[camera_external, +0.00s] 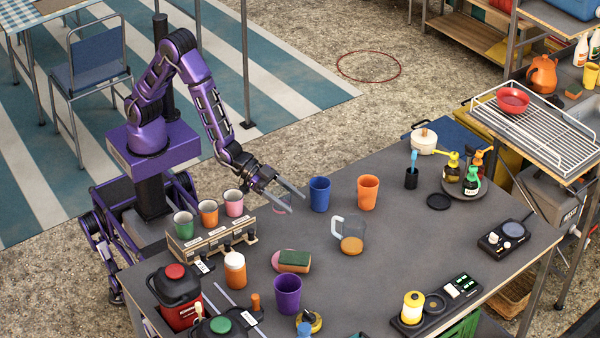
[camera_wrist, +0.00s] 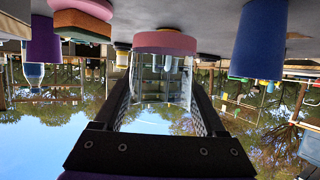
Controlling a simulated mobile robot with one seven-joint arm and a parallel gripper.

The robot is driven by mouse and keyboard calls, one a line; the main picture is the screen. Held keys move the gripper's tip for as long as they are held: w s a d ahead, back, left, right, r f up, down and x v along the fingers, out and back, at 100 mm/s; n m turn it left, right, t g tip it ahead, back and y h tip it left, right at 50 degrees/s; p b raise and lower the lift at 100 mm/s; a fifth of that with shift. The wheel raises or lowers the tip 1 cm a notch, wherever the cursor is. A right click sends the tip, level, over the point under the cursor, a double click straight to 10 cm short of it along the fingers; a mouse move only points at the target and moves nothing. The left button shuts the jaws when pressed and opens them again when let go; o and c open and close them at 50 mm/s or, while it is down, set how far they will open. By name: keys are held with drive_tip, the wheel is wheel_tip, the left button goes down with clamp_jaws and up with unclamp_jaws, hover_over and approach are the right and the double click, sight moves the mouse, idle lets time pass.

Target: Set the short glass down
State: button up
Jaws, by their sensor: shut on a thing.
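The short glass (camera_wrist: 163,85) is clear with a pink base. In the wrist view, which is upside down, it sits between the two fingers of my gripper (camera_wrist: 160,100), its pink base toward the tabletop. In the external view my gripper (camera_external: 296,203) is low over the table's far-left part, shut around the glass (camera_external: 282,204), which is partly hidden by the fingers. The glass looks upright. I cannot tell whether its base touches the grey table (camera_external: 395,270).
A blue cup (camera_external: 319,194) stands close to the right of my gripper, with an orange cup (camera_external: 367,192) beyond. A glass jug (camera_external: 350,236), a sponge (camera_external: 294,261) and a purple cup (camera_external: 287,294) are nearer the front. A cup rack (camera_external: 215,243) is left. Bare table lies around the jug.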

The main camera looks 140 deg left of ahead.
drive_tip(key=shift+f+b, duration=0.3)
drive_tip(key=shift+f, duration=2.9)
drive_tip(key=shift+f, duration=0.25)
drive_tip(key=o, duration=1.3)
drive_tip(key=shift+r, duration=0.1)
drive_tip(key=shift+r, duration=0.15)
drive_tip(key=shift+s+d+r, duration=0.1)
drive_tip(key=shift+s+r, duration=0.05)
drive_tip(key=shift+s, duration=0.15)
drive_tip(key=v, duration=1.1)
drive_tip(key=shift+s, duration=0.15)
